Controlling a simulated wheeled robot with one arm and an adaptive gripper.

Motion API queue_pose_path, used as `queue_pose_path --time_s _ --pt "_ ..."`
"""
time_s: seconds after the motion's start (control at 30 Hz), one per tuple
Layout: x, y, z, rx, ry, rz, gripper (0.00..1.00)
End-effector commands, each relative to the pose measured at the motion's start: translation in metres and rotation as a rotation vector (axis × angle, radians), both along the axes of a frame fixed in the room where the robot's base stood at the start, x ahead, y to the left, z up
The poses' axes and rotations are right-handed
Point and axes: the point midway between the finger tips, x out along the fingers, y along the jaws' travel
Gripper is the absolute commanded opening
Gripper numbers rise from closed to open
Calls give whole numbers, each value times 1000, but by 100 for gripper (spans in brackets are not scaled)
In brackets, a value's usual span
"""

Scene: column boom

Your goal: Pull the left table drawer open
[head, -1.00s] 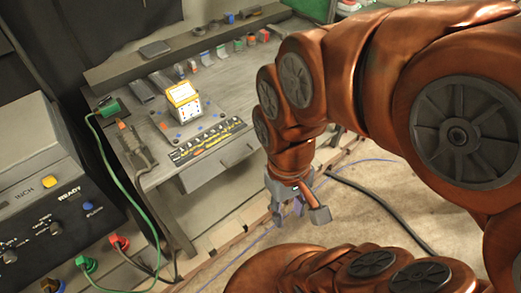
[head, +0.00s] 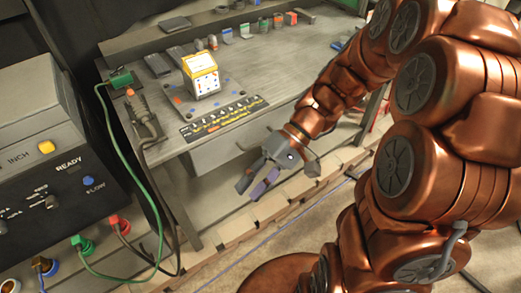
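The grey table (head: 290,62) stands at the back in the head view. One finger has a purple pad. I cannot tell whether it touches the drawer. My arm covers the table's right part, so any other drawer there is hidden.
A yellow-and-white box (head: 201,76) and several small coloured items are on the table. A dark control console (head: 45,165) stands at the left, with a green cable (head: 140,180) hanging before the table leg.

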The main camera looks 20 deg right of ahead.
Motion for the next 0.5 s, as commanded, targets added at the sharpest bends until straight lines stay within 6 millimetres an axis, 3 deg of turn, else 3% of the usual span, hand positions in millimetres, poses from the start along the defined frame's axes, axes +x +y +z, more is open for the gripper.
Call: queue_pose_path --time_s 0.03,0.27,0.5 --pt "12 -2 -16 58 -2 -29 37" --pt "69 -17 -47 305 -80 -164 37" --pt "130 -59 -87 519 -212 -358 37"
